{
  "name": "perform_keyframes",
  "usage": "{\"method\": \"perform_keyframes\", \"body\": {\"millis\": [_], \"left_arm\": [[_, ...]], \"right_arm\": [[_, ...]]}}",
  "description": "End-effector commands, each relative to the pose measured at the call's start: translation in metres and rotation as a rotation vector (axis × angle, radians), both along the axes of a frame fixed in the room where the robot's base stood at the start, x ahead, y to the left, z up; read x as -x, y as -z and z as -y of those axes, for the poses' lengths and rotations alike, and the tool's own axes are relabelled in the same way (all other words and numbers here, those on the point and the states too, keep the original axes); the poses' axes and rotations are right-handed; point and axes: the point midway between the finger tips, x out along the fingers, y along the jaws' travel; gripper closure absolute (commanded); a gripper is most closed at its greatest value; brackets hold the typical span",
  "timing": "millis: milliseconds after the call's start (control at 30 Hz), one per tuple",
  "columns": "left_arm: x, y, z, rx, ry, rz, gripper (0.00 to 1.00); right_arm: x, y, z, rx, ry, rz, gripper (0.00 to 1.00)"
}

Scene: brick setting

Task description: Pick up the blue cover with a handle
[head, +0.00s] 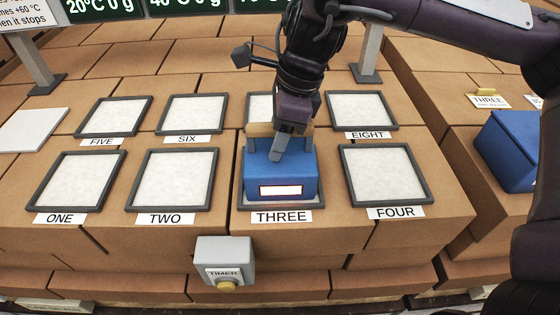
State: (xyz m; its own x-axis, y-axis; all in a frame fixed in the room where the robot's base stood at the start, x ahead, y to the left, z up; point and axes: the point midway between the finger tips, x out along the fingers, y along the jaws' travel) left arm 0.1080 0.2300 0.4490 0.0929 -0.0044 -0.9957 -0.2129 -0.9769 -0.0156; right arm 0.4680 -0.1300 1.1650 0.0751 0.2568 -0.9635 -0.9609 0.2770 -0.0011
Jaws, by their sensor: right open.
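A blue cover (262,180) with a tan handle (259,130) on top sits on the square pad labelled THREE. A white panel with a red edge shows on its front face. My right gripper (281,148) is over the cover, pointing down at the handle. One finger shows in front of the handle and hides part of it. The jaws are open; whether the other finger is behind the handle is hidden. My left gripper is not in view.
Framed white pads labelled ONE (75,181), TWO (171,179), FOUR (385,175), FIVE (113,116), SIX (191,114) and EIGHT (360,110) look empty. A timer box (224,262) is at the front. A blue box (505,150) stands at right, partly behind my arm. Posts (370,52) stand behind.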

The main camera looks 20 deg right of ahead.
Motion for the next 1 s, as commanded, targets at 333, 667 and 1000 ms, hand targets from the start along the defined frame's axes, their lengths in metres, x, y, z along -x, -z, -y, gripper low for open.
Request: {"method": "perform_keyframes", "body": {"millis": [333,667,1000], "left_arm": [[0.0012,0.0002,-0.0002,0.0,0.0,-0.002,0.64],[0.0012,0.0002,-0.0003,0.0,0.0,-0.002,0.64],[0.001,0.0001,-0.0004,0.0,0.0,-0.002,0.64]], "right_arm": [[0.0,0.004,0.0003,0.0,0.001,-0.001,0.51],[-0.0001,0.0048,0.0001,0.0,0.0,0.0,0.51],[-0.0001,0.0048,0.0001,0.0,0.0,0.0,0.9]]}}
